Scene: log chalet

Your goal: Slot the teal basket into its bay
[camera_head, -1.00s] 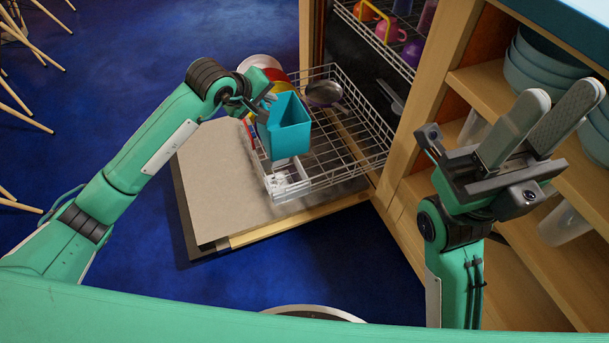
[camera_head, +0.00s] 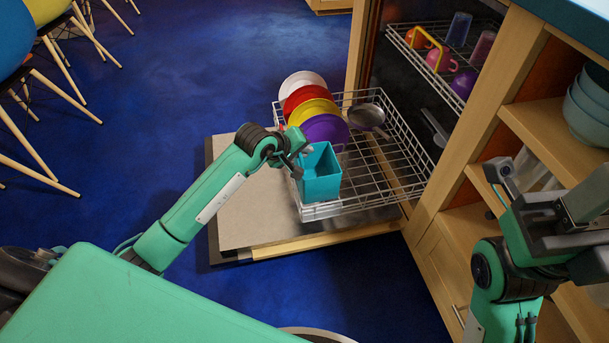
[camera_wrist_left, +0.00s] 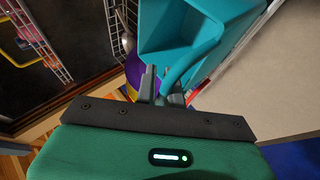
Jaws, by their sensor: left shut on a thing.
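The teal basket (camera_head: 320,182) is an open-topped box, held roughly upright at the front left corner of the lower rack (camera_head: 385,165). My left gripper (camera_head: 297,163) is shut on its left side. In the left wrist view, the fingers (camera_wrist_left: 163,88) close on the handle part of the basket (camera_wrist_left: 188,30). A pale bay frame (camera_head: 322,211) shows just under the basket at the rack's front. The basket hides most of it, and I cannot tell whether its bottom is inside or above. My right gripper (camera_head: 570,205) is at the right edge, partly cut off.
White, red, yellow and purple plates (camera_head: 318,108) stand behind the basket in the rack. A ladle-like metal utensil (camera_head: 366,116) lies beyond. The open dishwasher door (camera_head: 245,225) lies under the rack. Wooden shelves with bowls (camera_head: 590,105) stand at right; chairs are at far left.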

